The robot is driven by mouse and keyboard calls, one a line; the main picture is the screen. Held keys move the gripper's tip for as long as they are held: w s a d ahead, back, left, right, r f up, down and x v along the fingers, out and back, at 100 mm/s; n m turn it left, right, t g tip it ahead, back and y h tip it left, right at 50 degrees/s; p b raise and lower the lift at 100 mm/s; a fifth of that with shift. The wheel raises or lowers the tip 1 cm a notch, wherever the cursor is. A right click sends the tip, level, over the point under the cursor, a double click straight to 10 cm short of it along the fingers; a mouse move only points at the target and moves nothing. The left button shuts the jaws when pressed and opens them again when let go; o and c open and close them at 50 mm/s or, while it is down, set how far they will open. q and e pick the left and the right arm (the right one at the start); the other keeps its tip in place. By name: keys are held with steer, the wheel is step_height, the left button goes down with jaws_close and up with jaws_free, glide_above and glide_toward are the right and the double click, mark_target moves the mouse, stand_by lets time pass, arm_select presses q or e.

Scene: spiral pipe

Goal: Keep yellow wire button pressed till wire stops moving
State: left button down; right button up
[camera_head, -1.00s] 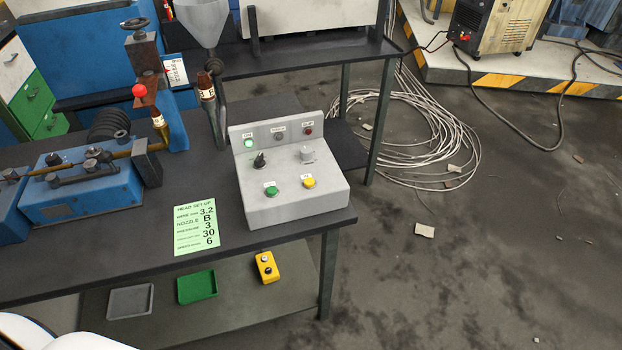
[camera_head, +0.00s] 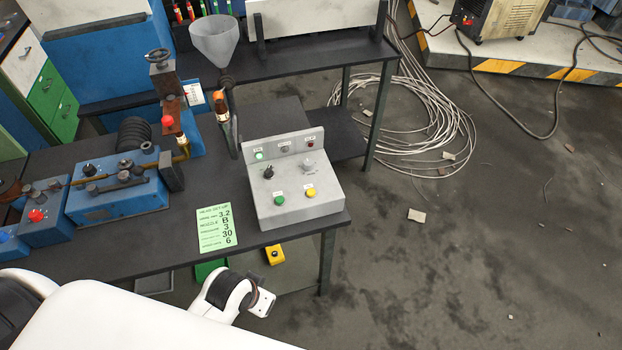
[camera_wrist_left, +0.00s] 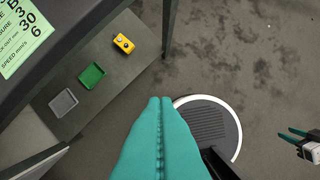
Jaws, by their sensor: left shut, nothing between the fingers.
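The grey control box (camera_head: 292,180) stands on the dark table near its right corner. The yellow button (camera_head: 311,192) is on its front right, beside a green button (camera_head: 279,200). My left arm reaches in from the lower left in the head view, its wrist below the table's front edge; its fingers are not discernible there. In the left wrist view my left gripper (camera_wrist_left: 160,101) has teal fingers shut together, empty, over the floor, apart from the box. My right gripper (camera_wrist_left: 289,134) shows at that view's right edge, its fingers apart and empty.
Coiled wire (camera_head: 430,120) lies on the floor right of the table. A green note (camera_head: 216,228) lies left of the box. The blue machine (camera_head: 117,200) stands on the left.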

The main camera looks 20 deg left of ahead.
arm_select(q)
step_height(320, 180, up, 10)
steer(key=w+d+h+p, duration=0.1)
steer(key=w+d+p, duration=0.2)
steer(key=w+d+r+n+h, duration=0.1)
steer(key=w+d+n+h, duration=0.4)
steer(key=w, duration=0.3)
steer(key=r+n+t, duration=0.2)
steer(key=n+t, duration=0.1)
steer(key=n, duration=1.1)
glide_above(311, 192)
steer(key=a, duration=0.1)
steer(key=shift+s+f+h, duration=0.1)
steer(key=shift+s+h, duration=0.2)
steer(key=shift+s, duration=0.05)
steer(key=shift+f, duration=0.1)
step_height(311, 192, down, 6)
steer(key=b, duration=0.7)
steer(key=shift+f, duration=0.2)
steer(key=shift+f+b, duration=0.75)
steer(key=shift+f, duration=0.4)
